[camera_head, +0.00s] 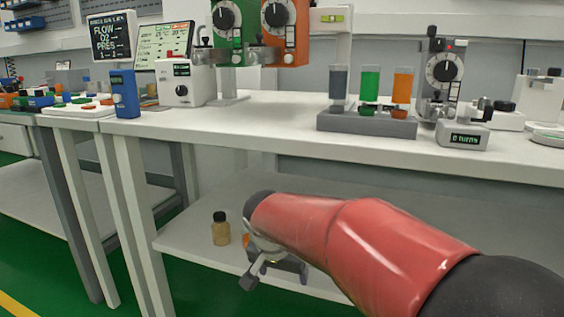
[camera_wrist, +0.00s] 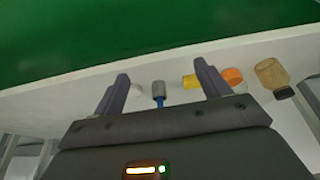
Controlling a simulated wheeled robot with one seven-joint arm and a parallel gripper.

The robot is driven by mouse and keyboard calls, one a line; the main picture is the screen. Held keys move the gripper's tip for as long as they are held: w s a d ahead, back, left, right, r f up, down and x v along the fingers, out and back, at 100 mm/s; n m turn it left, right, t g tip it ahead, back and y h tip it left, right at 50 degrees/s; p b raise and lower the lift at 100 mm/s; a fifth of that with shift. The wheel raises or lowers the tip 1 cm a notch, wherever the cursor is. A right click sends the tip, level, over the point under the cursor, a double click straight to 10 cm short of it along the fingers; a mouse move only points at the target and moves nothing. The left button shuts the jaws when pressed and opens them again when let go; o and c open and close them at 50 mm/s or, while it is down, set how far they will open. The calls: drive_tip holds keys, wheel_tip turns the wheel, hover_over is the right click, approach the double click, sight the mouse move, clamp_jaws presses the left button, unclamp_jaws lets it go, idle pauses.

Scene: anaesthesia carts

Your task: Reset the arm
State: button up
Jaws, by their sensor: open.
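My red arm (camera_head: 350,235) reaches in from the lower right, in front of the bench and over the low shelf. My gripper (camera_wrist: 162,74) shows in the wrist view with its two dark fingers wide apart and nothing gripped. Between and beyond the fingers lie a grey-tipped blue item (camera_wrist: 158,92) and a yellow item (camera_wrist: 189,81). In the head view the arm's far end is partly hidden behind the red link, so the fingers are hard to make out there.
The low shelf (camera_head: 185,240) holds a brown bottle (camera_head: 220,230), and an orange item (camera_wrist: 232,76) shows in the wrist view. Above is the white bench top (camera_head: 260,120), with a rack of coloured tubes (camera_head: 365,122) and a grey flowmeter device (camera_head: 442,75). Green floor lies in front.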

drive_tip(key=s+d+r+n+p, duration=0.1)
drive_tip(key=s+d+r+p, duration=0.2)
drive_tip(key=s+d, duration=0.2)
drive_tip(key=s+d+r+n+t+y+p, duration=0.1)
drive_tip(key=s+d+r+p, duration=0.2)
drive_tip(key=s, duration=0.7)
drive_tip(key=s+d+r+n+p, duration=0.1)
drive_tip(key=s+d+r+p, duration=0.2)
drive_tip(key=s+d, duration=0.4)
drive_tip(key=shift+s+d+r+n, duration=0.2)
drive_tip(key=shift+r+n, duration=0.2)
drive_tip(key=shift+r, duration=0.45)
